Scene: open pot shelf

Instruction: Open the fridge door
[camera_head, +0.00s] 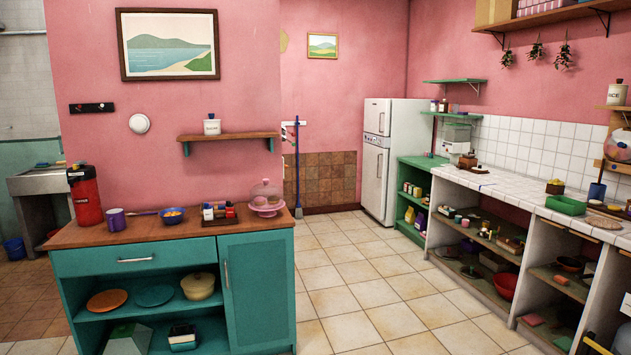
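The white fridge (408,145) stands at the back of the room against the pink wall, right of the centre of the head view. It has a small upper door (376,117) and a taller lower door (374,188). Both doors look shut. The front is seen at a slant, with the fridge's side panel to its right. Handles seem to be near the right edge of the doors, but they are too small to make out well. Neither of my grippers shows in the view, and the fridge is well away across the floor.
A teal cabinet with a wooden top (150,237) stands front left. Open counter shelving (494,191) runs along the right wall, and a green shelf unit (421,163) adjoins the fridge. The tiled floor (350,274) between them is clear up to the fridge.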

